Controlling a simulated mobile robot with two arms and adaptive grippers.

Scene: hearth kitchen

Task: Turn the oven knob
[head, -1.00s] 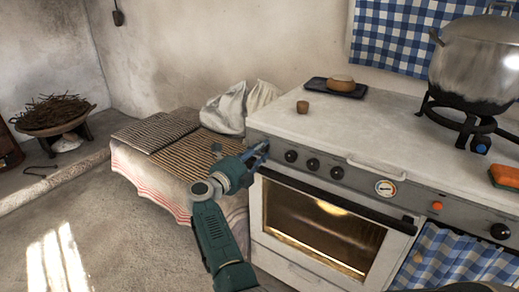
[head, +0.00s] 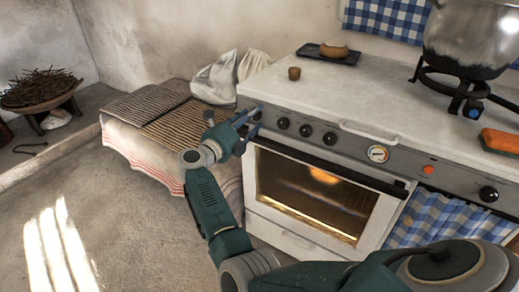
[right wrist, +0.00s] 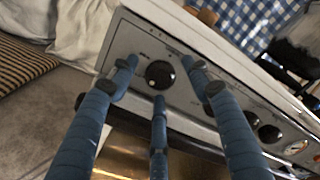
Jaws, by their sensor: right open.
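The white oven (head: 310,205) has a grey front panel with several black knobs. In the right wrist view the leftmost knob (right wrist: 160,74), round and black with a pale mark, faces me. My right gripper (head: 247,121) is open at the panel's left end. Its three blue fingers spread around this knob: one on each side and one below. Whether any finger touches it I cannot tell. In the head view the fingers partly cover this knob. Other knobs (head: 306,130) lie to its right. My left gripper is not in view.
A towel bar (head: 369,132) and a gauge (head: 377,153) sit right of the knobs. A large pot (head: 470,40) stands on a burner. A small brown cup (head: 294,73) is on the worktop. A low bench with mats (head: 175,125) adjoins the oven's left side.

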